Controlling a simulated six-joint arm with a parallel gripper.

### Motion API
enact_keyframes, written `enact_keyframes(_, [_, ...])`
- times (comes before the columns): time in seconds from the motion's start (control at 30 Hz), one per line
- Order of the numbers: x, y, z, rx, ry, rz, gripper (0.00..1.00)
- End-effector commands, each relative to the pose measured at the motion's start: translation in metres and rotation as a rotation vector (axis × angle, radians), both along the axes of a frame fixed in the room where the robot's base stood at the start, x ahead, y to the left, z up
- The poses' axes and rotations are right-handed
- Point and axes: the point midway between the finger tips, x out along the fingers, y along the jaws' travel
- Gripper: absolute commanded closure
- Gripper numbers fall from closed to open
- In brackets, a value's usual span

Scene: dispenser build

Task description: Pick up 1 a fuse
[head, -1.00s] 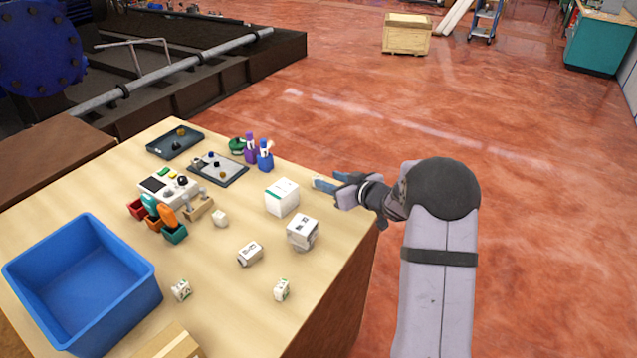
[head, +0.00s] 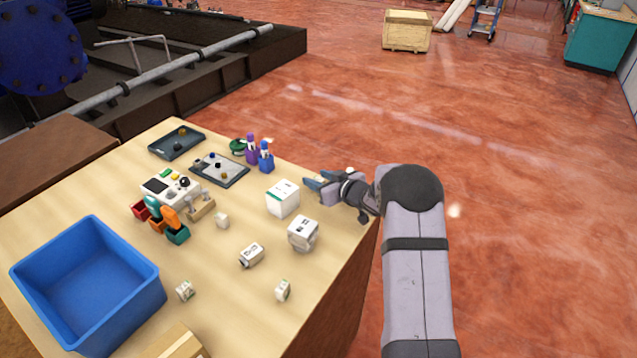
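I cannot tell for sure which object is a fuse. Several small white block-like pieces lie on the wooden table (head: 215,320): a small plain one (head: 222,221), one with dark markings lying in the middle (head: 251,255), one at the front (head: 283,291) and one near the blue bin (head: 185,291). A larger white box (head: 283,198) and a white box with dark print (head: 302,232) stand at the right. My gripper (head: 312,182) is open and looks empty, above the table's right edge beside the larger white box, apart from the small pieces.
A big blue bin (head: 152,297) stands at the front left. Orange, red and teal small bins (head: 178,235) sit by a white control device (head: 170,187). Two dark trays (head: 176,142) (head: 220,170) and blue and purple bottles (head: 266,158) stand at the back. A cardboard box (head: 178,343) is at the front edge.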

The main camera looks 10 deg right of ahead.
Motion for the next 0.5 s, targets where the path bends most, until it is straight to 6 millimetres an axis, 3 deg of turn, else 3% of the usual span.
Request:
enact_keyframes(0.13, [-0.0001, 0.0002, -0.0002, 0.000, 0.000, 0.000, 0.60])
enact_keyframes(0.3, [-0.0003, 0.0001, -0.0001, 0.000, 0.000, 0.000, 1.00])
enact_keyframes(0.5, [-0.0004, 0.0001, -0.0001, 0.000, 0.000, 0.000, 1.00])
